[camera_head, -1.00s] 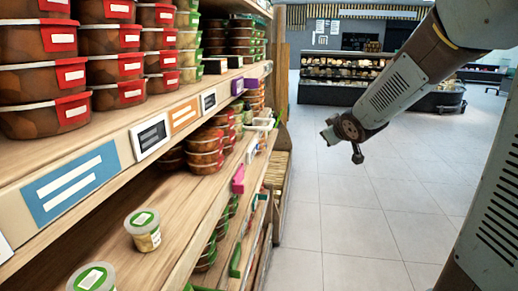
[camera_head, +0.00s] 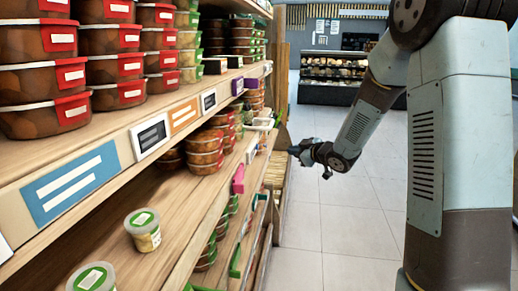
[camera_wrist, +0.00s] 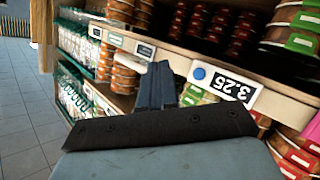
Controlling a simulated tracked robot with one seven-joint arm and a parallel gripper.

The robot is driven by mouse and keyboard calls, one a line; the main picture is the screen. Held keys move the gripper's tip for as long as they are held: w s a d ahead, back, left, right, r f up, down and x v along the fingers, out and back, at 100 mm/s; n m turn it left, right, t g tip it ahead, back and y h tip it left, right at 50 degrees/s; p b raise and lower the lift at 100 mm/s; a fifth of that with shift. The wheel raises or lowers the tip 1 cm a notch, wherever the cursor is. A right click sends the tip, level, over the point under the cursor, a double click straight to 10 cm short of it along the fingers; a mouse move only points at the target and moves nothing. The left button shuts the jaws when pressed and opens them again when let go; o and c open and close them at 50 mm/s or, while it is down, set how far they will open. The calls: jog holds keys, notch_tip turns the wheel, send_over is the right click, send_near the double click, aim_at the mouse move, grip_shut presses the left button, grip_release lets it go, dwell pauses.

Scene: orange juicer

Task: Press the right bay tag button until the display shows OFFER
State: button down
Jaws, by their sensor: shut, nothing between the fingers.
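A white shelf tag (camera_wrist: 212,79) with a round blue button (camera_wrist: 199,73) and a black display (camera_wrist: 231,86) shows in the wrist view. The display reads 3.25, upside down. In the head view I cannot tell which tag this is. My gripper (camera_wrist: 160,84) is shut and empty, its fingers to the left of the button in the wrist view and apart from it in the picture. In the head view my gripper (camera_head: 294,149) is beside the far part of the shelf, at the aisle side.
Shelves with red-labelled tubs (camera_head: 115,38) line the left. Two small green-lidded cups (camera_head: 143,229) stand on the lower shelf. Other tags, blue (camera_head: 72,184) and orange (camera_head: 184,115), line the shelf edge. The tiled aisle (camera_head: 350,230) is clear.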

jog(key=shift+a, duration=0.1)
jog(key=w+a, duration=0.1)
jog(key=a, duration=0.7)
jog(key=shift+w+a, duration=0.2)
jog(key=shift+w, duration=0.15)
jog(key=shift+a, duration=0.1)
dwell(1.8)
jog(key=shift+a+r, duration=0.1)
jog(key=shift+a, duration=0.25)
jog(key=shift+w+a, duration=0.1)
jog(key=shift+a, duration=0.3)
dwell(1.0)
jog(key=shift+d, duration=0.85)
jog(key=shift+s+d, duration=0.2)
jog(key=shift+d, duration=0.6)
jog(key=shift+s+d, duration=0.25)
jog(key=shift+d, duration=0.6)
jog(key=shift+s+d, duration=0.2)
jog(key=shift+d, duration=0.6)
